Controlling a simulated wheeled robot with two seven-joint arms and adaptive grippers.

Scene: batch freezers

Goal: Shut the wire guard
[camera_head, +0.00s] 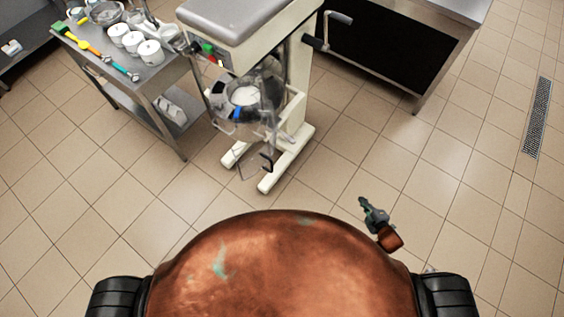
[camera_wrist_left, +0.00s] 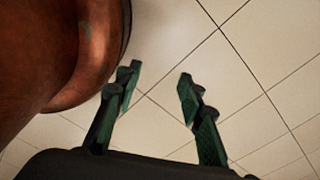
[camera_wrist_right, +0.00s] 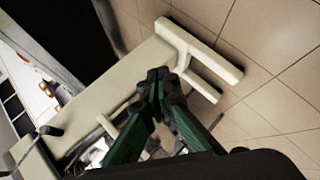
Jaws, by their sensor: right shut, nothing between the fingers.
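A cream planetary mixer (camera_head: 231,18) with a grey top stands ahead of me. Its steel bowl (camera_head: 246,97) hangs in front of the column. The wire guard (camera_head: 216,97) shows as thin bars around the bowl's upper part; I cannot tell how far it is swung. My right gripper (camera_head: 368,207) is shut and empty over the floor, right of and nearer than the mixer, apart from the guard. The right wrist view shows its closed fingers (camera_wrist_right: 160,82) in front of the mixer's column and feet. My left gripper (camera_wrist_left: 157,84) is open and empty above floor tiles, beside my body.
A steel table (camera_head: 150,82) with white tubs (camera_head: 150,52) and coloured utensils stands left of the mixer. A crank handle (camera_head: 338,17) juts from the mixer's right side. A steel counter (camera_head: 450,8) is behind right. The tiled floor between me and the mixer is clear.

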